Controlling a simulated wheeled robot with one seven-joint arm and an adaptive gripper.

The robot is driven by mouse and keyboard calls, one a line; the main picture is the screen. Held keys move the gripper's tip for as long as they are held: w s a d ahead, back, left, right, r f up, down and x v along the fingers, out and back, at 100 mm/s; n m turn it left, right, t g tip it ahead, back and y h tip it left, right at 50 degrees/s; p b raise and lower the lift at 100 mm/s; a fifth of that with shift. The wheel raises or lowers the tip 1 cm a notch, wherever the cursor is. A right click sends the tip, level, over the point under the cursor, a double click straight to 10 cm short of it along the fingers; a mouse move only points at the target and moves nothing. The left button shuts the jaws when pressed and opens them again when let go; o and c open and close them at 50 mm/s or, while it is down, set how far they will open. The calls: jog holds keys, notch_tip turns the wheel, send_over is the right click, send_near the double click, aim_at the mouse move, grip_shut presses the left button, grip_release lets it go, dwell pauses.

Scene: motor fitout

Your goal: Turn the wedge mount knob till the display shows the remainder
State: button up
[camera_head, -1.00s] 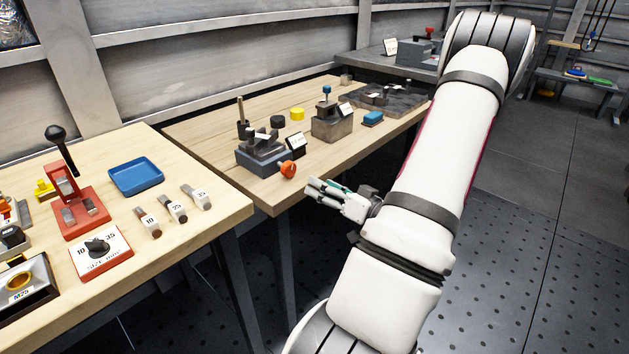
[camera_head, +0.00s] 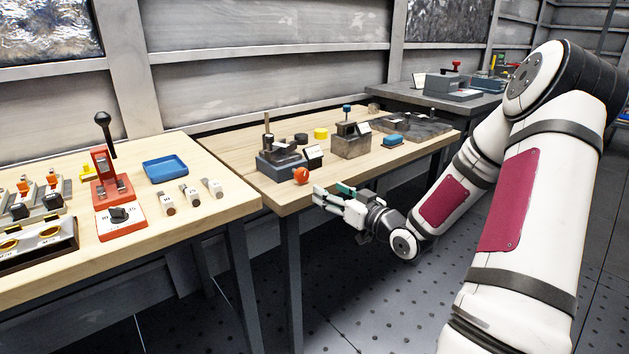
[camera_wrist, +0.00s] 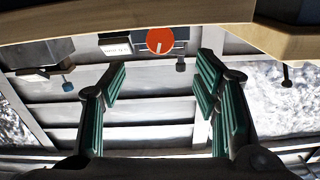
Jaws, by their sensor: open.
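The wedge mount (camera_head: 275,166) is a dark block near the front edge of the wooden bench. Its round orange knob (camera_head: 301,175) faces the bench's front side and carries a pale mark, seen in the wrist view (camera_wrist: 160,40). A small dark display (camera_head: 313,154) with a pale face stands beside it; its reading is too small to make out in the head view. In the wrist view the display (camera_wrist: 115,49) is also unreadable. My gripper (camera_head: 332,192) is open and empty, just off the bench edge, pointing toward the knob without touching it. The knob lies ahead between the finger lines.
A left bench holds a red lever press (camera_head: 110,180) and a blue tray (camera_head: 165,170). Open floor lies in front.

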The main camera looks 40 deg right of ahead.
aim_at(304, 176)
jog(key=w+b, duration=0.1)
jog(key=w, duration=0.7)
jog(key=w+b, duration=0.1)
jog(key=w, duration=0.3)
jog(key=shift+w+a+b, duration=0.25)
jog(key=shift+w+b, duration=0.05)
jog(key=shift+w, duration=0.05)
jog(key=c, duration=1.2)
